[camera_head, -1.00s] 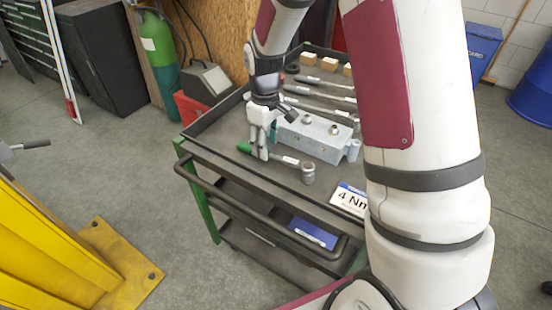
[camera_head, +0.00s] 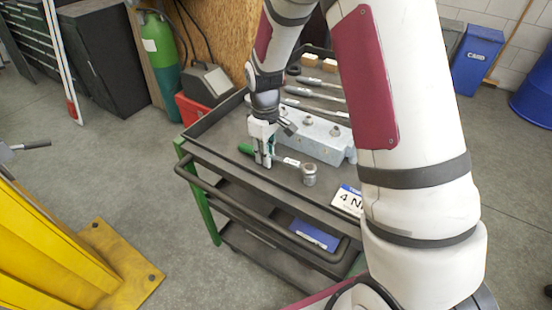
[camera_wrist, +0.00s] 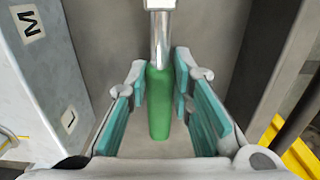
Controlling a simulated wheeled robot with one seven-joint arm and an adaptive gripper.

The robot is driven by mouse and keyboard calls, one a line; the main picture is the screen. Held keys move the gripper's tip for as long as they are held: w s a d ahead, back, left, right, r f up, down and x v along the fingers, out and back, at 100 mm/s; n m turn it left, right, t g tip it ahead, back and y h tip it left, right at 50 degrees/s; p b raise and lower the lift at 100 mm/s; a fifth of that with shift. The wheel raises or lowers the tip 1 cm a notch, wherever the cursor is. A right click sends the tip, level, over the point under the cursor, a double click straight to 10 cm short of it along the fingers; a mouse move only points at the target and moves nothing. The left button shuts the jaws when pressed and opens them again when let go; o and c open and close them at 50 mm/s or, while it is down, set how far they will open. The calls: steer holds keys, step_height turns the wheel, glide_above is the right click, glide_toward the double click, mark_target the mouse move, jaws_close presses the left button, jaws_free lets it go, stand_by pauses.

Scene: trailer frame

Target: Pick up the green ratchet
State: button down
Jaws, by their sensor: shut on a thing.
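The green ratchet lies along the near part of the cart's top, with its green handle (camera_head: 246,149) to the left and its silver head with a socket (camera_head: 309,174) to the right. My gripper (camera_head: 266,162) points down over the handle and is shut on it. In the wrist view, the teal-padded fingers of my gripper (camera_wrist: 162,82) stand on both sides of the green handle (camera_wrist: 160,105), near where it meets the metal shaft. The ratchet looks level, at or very near the cart surface. The fingers hide part of the handle in the head view.
A grey metal block (camera_head: 318,137) with round fittings stands just behind the ratchet. More tools (camera_head: 314,98) lie farther back. A white sign (camera_head: 347,200) is at the front right. The cart's raised rim and push handle (camera_head: 215,190) run along the near side.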

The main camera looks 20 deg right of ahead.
step_height(320, 180, up, 10)
steer(key=shift+p, duration=0.5)
